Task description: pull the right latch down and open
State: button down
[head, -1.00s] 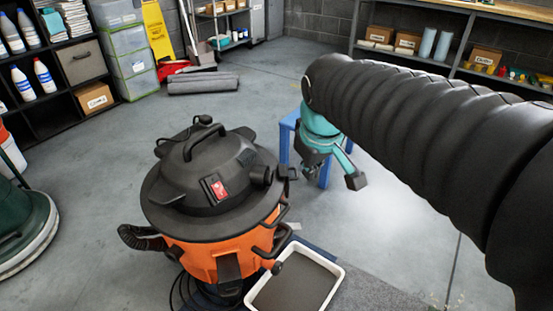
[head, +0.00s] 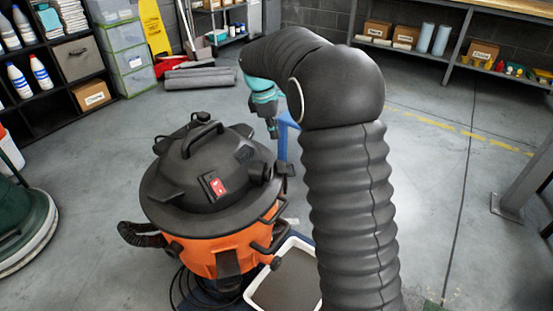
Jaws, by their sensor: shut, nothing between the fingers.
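The orange shop vacuum (head: 205,254) stands left of centre with its black lid (head: 212,170) on top. A black bracket-shaped part (head: 270,243) sticks out on the right side of the orange drum. I cannot tell for sure which part there is the right latch. A black fitting (head: 258,172) sits on the lid's right side. My gripper (head: 272,131), dark below a teal wrist, hangs behind and to the right of the lid. It shows small, shut and empty, apart from the drum's side parts in the picture. My arm hides the floor to the right of the vacuum.
A white-rimmed tray (head: 250,299) lies on the floor at the vacuum's front right. A blue stand (head: 283,140) is behind my gripper, partly hidden. A green floor machine (head: 25,225) stands at the left edge. Shelves line the back; the floor at right is open.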

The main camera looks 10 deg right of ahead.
jog(key=n, duration=0.2)
send_over(278, 167)
jog(key=a, duration=0.3)
jog(key=a+x, duration=0.1)
jog(key=x, duration=0.4)
jog(key=shift+w+d+f+g, duration=0.1)
jog(key=shift+f+g, duration=0.05)
jog(key=shift+g, duration=0.15)
jog(key=x, duration=1)
jog(key=shift+d, duration=0.15)
jog(key=shift+d, duration=0.15)
